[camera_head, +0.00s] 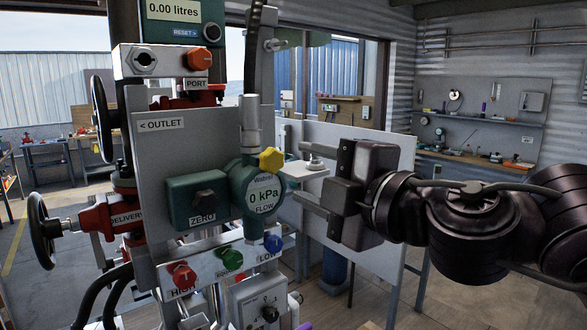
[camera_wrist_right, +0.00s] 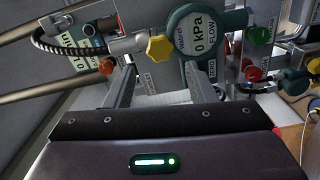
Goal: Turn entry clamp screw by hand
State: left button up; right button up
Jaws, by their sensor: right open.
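A yellow lobed knob (camera_head: 271,160), which looks like the clamp screw, sits at the upper right of the teal round gauge (camera_head: 257,195) reading 0 kPa. I cannot read a label naming it. In the right wrist view the yellow knob (camera_wrist_right: 160,47) lies just beyond the fingertips, roughly midway between them. My right gripper (camera_head: 299,170) comes in from the right with its jaws open and empty. Its fingers point left at the gauge, and no contact shows. The gauge also shows in the right wrist view (camera_wrist_right: 200,38). My left gripper is not in view.
A teal ZERO box (camera_head: 197,200) is left of the gauge. Red (camera_head: 181,274), green (camera_head: 229,259) and blue (camera_head: 273,243) knobs sit below. Black handwheels (camera_head: 42,231) stand at the left. A vertical pipe (camera_head: 251,125) rises above the gauge.

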aim_at(273, 162)
jog(key=b+x, duration=0.1)
jog(key=x, duration=0.5)
jog(key=shift+w+a, duration=0.1)
jog(key=shift+a, duration=0.05)
jog(key=shift+w+a, duration=0.25)
jog(key=shift+w, duration=0.05)
